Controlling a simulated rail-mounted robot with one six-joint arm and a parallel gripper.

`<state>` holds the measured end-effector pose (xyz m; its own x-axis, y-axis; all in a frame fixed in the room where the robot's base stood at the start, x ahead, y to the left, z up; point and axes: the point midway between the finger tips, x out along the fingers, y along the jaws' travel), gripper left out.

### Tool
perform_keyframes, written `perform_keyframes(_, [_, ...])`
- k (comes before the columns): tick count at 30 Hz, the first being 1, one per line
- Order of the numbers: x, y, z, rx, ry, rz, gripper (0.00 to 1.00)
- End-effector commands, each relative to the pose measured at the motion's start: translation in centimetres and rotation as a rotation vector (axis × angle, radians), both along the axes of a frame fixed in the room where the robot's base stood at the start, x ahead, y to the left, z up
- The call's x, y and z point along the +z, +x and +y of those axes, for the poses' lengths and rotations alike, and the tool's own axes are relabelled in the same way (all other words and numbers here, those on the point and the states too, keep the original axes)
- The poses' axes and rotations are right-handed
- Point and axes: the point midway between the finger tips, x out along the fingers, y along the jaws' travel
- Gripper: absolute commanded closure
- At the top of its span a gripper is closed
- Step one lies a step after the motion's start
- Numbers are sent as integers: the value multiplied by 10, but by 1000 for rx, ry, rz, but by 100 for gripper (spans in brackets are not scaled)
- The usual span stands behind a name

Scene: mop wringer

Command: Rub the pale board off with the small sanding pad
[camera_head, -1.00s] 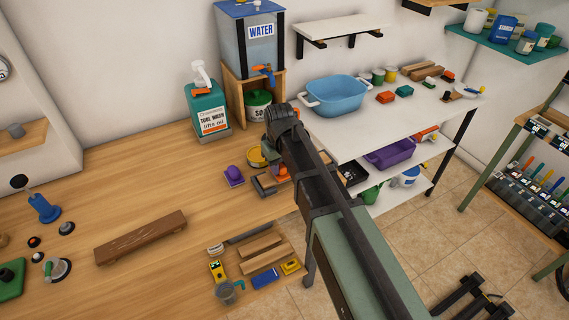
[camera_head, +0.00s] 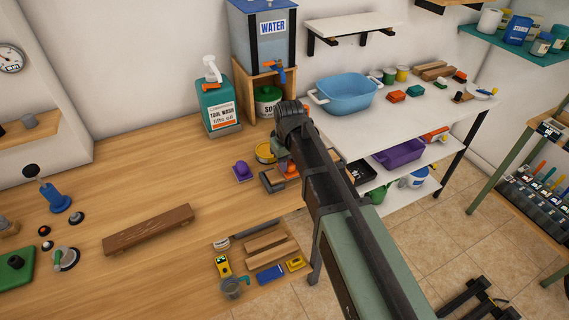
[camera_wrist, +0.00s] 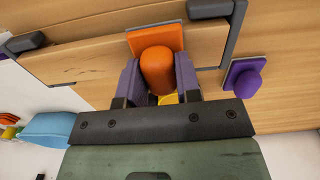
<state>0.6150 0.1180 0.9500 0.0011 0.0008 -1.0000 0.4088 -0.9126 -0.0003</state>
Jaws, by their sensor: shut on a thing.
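My gripper (camera_wrist: 158,66) is shut on the orange handle of a sanding pad (camera_wrist: 157,36) in the wrist view. The pad's flat orange base is over a pale board (camera_wrist: 82,66) near the workbench edge. I cannot tell whether it touches the board. Dark clamps (camera_wrist: 24,42) sit at both ends of the board. In the head view the orange pad (camera_head: 290,170) shows partly beside my arm, which hides most of the board and my fingers. A purple pad (camera_wrist: 247,80) lies on the bench beside the board; it also shows in the head view (camera_head: 242,172).
A dark brown plank (camera_head: 148,231) lies on the open bench to the left. Wood blocks (camera_head: 266,246) and small items lie at the front. A blue basin (camera_head: 346,94) stands on the white table to the right.

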Motion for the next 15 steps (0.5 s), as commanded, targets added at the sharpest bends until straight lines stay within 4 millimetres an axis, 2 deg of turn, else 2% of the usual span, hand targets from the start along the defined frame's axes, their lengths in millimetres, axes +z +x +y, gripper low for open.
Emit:
perform_keyframes(9, [1,10,-23,-2,-3,-1,95])
perform_keyframes(15, [1,11,-26,-1,-2,-1,95])
